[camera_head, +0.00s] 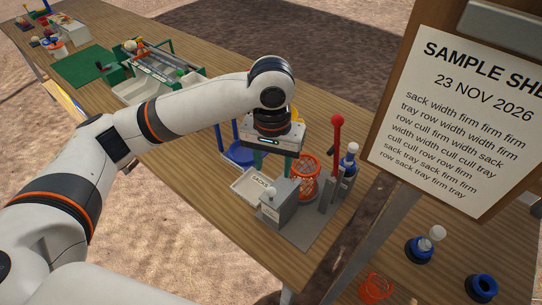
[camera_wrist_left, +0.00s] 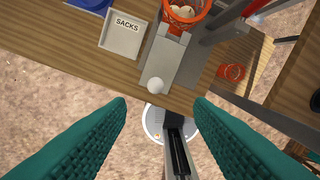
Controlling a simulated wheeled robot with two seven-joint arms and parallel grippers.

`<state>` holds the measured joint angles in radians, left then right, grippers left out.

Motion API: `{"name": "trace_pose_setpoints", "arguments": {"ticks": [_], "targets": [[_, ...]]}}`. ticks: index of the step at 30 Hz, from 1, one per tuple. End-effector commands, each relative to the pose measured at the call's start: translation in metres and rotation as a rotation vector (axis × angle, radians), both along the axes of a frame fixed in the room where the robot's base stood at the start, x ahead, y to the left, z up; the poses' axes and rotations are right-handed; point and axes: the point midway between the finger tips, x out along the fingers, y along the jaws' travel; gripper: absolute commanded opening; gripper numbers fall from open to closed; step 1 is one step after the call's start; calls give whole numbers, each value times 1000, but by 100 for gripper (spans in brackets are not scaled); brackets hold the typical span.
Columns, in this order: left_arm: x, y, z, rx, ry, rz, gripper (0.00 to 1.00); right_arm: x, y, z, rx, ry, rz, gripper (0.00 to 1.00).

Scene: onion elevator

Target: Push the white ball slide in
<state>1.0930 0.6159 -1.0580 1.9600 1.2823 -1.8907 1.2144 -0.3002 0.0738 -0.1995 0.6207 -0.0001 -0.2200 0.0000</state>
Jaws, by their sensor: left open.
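The white ball (camera_wrist_left: 155,86) sits at the near end of a grey slide block (camera_wrist_left: 168,62), close to the table's front edge. In the head view the white ball (camera_head: 270,192) shows on the grey block (camera_head: 287,200). My left gripper (camera_head: 275,164) is over the table's front side, above and behind the block, with teal fingers pointing down. In the left wrist view the left gripper (camera_wrist_left: 160,108) is open and empty, its fingers spread wide on either side below the ball. Nothing shows it touching the ball. My right gripper is not in view.
An orange basket (camera_head: 304,186) with pale items stands beyond the block. A white SACKS tray (camera_head: 243,187) lies left of it. A red-knobbed lever (camera_head: 337,135) and a blue-capped bottle (camera_head: 348,160) stand right. A sample sheet board (camera_head: 455,110) rises at the right.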

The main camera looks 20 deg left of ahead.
Motion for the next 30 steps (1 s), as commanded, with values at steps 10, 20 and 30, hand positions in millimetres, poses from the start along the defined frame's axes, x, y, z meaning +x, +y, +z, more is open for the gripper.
{"name": "trace_pose_setpoints", "arguments": {"ticks": [10, 20, 30], "targets": [[0, 6, -25, 21, 12, 25, 48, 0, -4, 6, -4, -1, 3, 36], [0, 6, -86, 20, 9, 24, 48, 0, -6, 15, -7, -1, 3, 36], [1, 5, -113, 17, 6, 22, 48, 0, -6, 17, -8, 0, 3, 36]]}}
